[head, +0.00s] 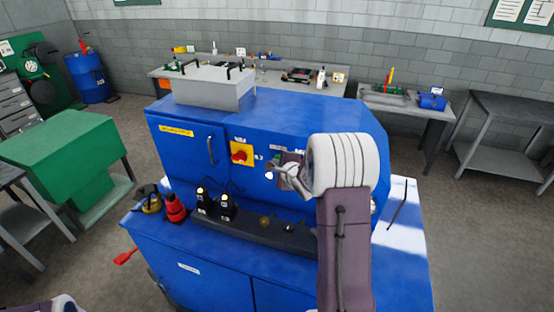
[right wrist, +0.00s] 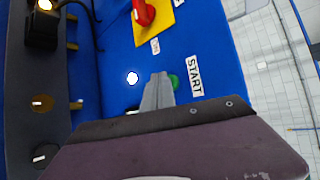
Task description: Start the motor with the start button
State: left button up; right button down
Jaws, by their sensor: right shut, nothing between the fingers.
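The green start button (right wrist: 174,82) shows in the right wrist view, partly hidden behind my fingers, beside the white START label (right wrist: 194,76). My right gripper (right wrist: 159,77) is shut and empty, its fingertips at the blue panel right by the button. I cannot tell whether they touch it. In the head view my right gripper (head: 275,166) is at the front of the blue machine (head: 290,112), and my arm covers part of the panel. My left gripper is out of view; only a bit of my left arm shows at the bottom left corner.
A red rotary switch (head: 239,157) on a yellow plate sits left of my right gripper. A lit white lamp (right wrist: 132,78) is close to the fingers. Black devices with lit tops (head: 226,206) and a red bottle-shaped object (head: 174,208) stand on the ledge below.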

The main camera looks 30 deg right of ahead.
jog(key=shift+w+d, duration=0.1)
jog(key=shift+d, duration=0.05)
dwell(0.5)
jog(key=shift+s+a, duration=0.55)
jog(key=shift+a, duration=0.1)
jog(key=shift+s+a, duration=0.1)
jog(key=s+a+b, duration=0.1)
jog(key=s+a, duration=0.2)
jog(key=shift+a, duration=0.35)
dwell(0.6)
